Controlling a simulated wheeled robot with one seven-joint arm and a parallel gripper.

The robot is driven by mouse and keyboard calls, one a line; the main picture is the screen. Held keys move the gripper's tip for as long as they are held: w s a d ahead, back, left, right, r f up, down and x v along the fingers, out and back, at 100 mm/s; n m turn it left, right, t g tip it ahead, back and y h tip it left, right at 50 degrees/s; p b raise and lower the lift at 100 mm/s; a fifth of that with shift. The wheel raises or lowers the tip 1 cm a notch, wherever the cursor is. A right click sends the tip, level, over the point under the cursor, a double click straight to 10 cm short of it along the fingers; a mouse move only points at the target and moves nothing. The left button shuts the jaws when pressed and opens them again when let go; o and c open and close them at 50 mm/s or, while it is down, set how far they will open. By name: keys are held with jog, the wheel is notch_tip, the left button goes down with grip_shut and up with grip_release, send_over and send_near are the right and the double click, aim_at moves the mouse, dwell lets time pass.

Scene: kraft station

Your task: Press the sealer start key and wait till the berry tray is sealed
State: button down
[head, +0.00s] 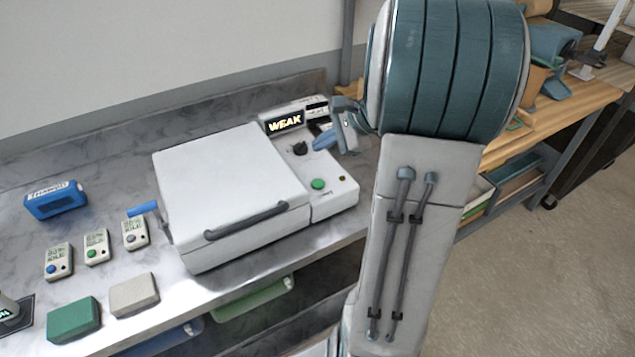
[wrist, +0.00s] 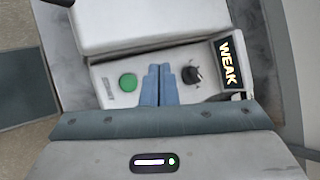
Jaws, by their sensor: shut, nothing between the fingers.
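The sealer (head: 225,180) is a white box with its lid down and a dark bar handle at the front. Its control panel (head: 325,195) on the right carries a green key (head: 318,184), a black knob (head: 300,148) and a display (head: 285,122) reading "WEAK". The green key also shows in the wrist view (wrist: 128,81), left of my fingers, with the knob (wrist: 191,75) to their right. My gripper (wrist: 159,70) is shut and empty, its blue fingers over the panel between key and knob, apart from the key. No berry tray is visible; the sealer's inside is hidden.
Left of the sealer are a blue device (head: 56,201), several small boxes with coloured buttons (head: 97,247), a green block (head: 73,318) and a beige block (head: 134,295). A wooden bench (head: 560,95) stands at the right.

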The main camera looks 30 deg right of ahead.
aim_at(322, 183)
jog(key=shift+f+b, duration=3.15)
jog(key=shift+f, duration=1.1)
jog(key=shift+f, duration=0.15)
jog(key=shift+f+b, duration=0.25)
jog(key=shift+b, duration=0.15)
jog(key=shift+f+b, duration=0.45)
jog(key=shift+f, duration=0.05)
jog(key=shift+r+p, duration=0.6)
jog(key=shift+r, duration=0.3)
jog(key=shift+r, duration=0.1)
notch_tip(322, 183, up, 5)
jog(key=p, duration=0.4)
